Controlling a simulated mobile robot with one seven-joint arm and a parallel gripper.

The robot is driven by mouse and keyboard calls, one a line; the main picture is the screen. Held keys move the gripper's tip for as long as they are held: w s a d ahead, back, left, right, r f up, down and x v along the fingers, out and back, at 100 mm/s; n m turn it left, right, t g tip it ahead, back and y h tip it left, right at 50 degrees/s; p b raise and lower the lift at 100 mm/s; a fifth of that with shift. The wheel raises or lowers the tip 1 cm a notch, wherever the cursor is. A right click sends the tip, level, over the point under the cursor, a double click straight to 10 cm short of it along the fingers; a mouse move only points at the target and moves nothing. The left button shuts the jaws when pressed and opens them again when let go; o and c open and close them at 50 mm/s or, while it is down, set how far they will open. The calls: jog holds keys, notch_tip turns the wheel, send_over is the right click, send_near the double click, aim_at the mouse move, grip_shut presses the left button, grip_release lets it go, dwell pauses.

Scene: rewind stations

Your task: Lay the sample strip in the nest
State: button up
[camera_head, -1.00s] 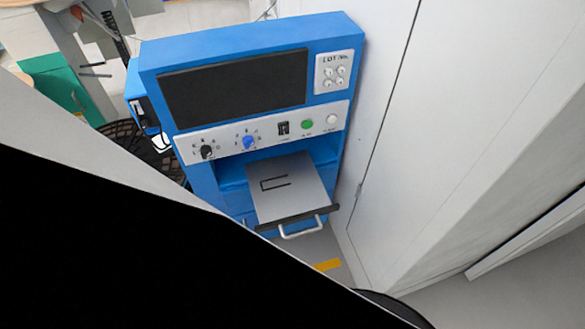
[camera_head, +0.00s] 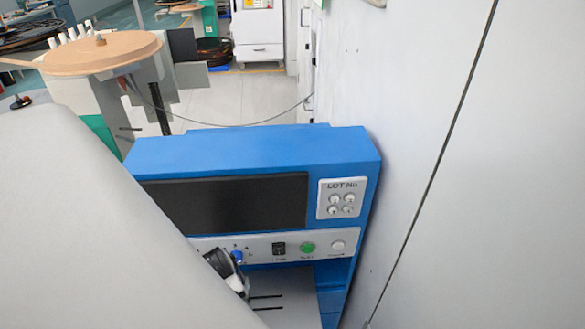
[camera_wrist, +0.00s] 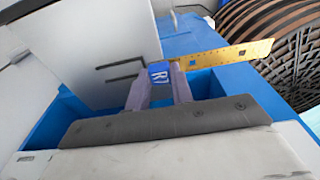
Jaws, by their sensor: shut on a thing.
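A yellow sample strip (camera_wrist: 228,56) with dark markings sticks out to the right from my gripper (camera_wrist: 160,76) in the wrist view. My gripper is shut on the strip near its left end. A blue piece lettered R (camera_wrist: 158,74) shows between the fingers; I cannot tell if it belongs to the strip. The nest (camera_wrist: 120,72), a black bracket outline on a pale grey tray (camera_wrist: 85,30), lies just left of the fingers in the picture. The strip is outside this outline. In the head view the tray (camera_head: 293,308) is partly cut off and the strip is not visible.
The blue machine (camera_head: 250,150) has a dark screen (camera_head: 230,200) and a knob panel (camera_head: 308,248) above the tray. A white wall (camera_head: 430,160) stands close on the right. A dark ribbed reel (camera_wrist: 290,50) is at the right in the wrist view. My arm covers the lower left.

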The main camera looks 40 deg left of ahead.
jog(key=w+d+b, duration=0.1)
jog(key=w+d, duration=0.2)
jog(key=w, duration=0.2)
jog(key=w+d+f, duration=0.1)
jog(key=w+d, duration=0.2)
jog(key=w, duration=0.2)
jog(key=w+d+f+b, duration=0.1)
jog(key=w+d, duration=0.2)
jog(key=w, duration=0.2)
jog(key=shift+w+f+b, duration=0.1)
jog(key=shift+w+b, duration=0.2)
jog(key=shift+b, duration=0.05)
notch_tip(320, 180, down, 5)
jog(key=b, duration=0.4)
jog(key=shift+a+r, duration=0.1)
jog(key=shift+r, duration=0.1)
jog(key=shift+w+p, duration=0.15)
jog(key=shift+p, duration=0.25)
grip_shut()
jog(key=shift+f, duration=0.2)
jog(key=o, duration=0.9)
grip_release()
jog(key=shift+o, duration=0.2)
